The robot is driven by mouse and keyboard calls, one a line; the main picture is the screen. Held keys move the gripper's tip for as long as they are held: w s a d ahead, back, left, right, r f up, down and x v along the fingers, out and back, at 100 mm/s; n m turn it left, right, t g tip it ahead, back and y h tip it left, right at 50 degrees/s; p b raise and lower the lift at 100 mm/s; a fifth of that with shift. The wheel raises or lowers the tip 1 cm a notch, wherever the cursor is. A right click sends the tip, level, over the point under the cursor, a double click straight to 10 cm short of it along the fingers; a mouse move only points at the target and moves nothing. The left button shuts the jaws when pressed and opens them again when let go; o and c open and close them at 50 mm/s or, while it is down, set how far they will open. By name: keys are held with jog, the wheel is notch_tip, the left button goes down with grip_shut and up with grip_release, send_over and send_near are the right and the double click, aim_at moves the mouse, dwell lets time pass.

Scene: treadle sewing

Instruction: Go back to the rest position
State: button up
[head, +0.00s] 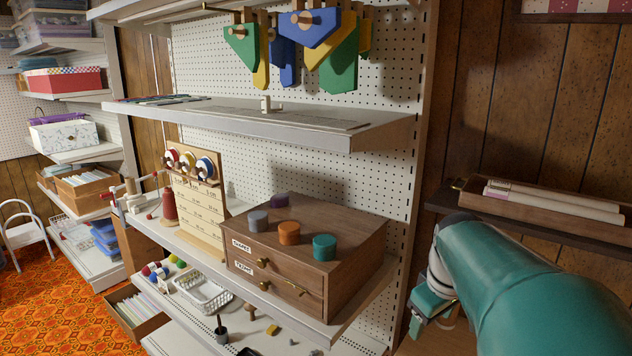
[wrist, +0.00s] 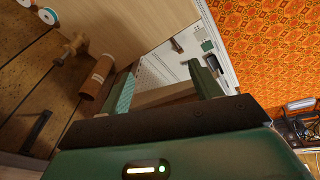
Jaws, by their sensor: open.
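My gripper (wrist: 163,88) is open and empty in the wrist view, its two green fingers spread apart. Between and beyond them lie a wooden edge and a pale shelf surface, with nothing held. In the head view my teal arm reaches in from the lower right, and my gripper (head: 424,308) hangs low, right of the shelf unit's upright. The arm hides part of it there. No marker of a rest position shows.
Left of the gripper, a wooden drawer box (head: 335,245) with several coloured round pieces stands on the shelf. Behind my arm is a dark wall ledge with a tray (head: 545,205). The wrist view shows a brown cylinder (wrist: 97,78) and orange carpet (wrist: 265,45).

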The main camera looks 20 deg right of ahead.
jog(key=s+a+t, duration=0.1)
jog(key=s+a, duration=0.1)
jog(key=a, duration=1)
jog(key=s+a+m+t+y, duration=0.1)
jog(key=s+a+t, duration=0.1)
jog(key=a, duration=1)
jog(key=shift+s+a+f, duration=0.2)
jog(key=shift+s+f, duration=0.15)
jog(key=c, duration=0.5)
jog(key=shift+d, duration=0.1)
jog(key=shift+c, duration=0.5)
jog(key=shift+d, duration=0.1)
